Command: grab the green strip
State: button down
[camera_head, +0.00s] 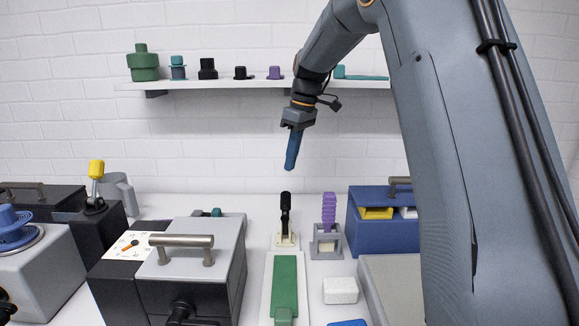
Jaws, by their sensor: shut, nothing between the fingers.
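The green strip (285,284) lies flat on a narrow white base (266,298) on the table, at the lower middle of the head view. Its near end has a small green tab, close to the lower edge of the picture. My gripper (291,164) is in the air above the table, well above the strip and apart from it. Its blue fingers are together, point down, and hold nothing.
A black-handled device (286,222) stands just behind the strip. A grey box with a bar handle (194,262) stands left. A purple-handled item (328,214), a white block (340,291) and a blue box (384,232) are right. A wall shelf (220,84) holds several small parts.

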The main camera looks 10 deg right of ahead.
aim_at(284, 300)
jog(key=k, duration=1)
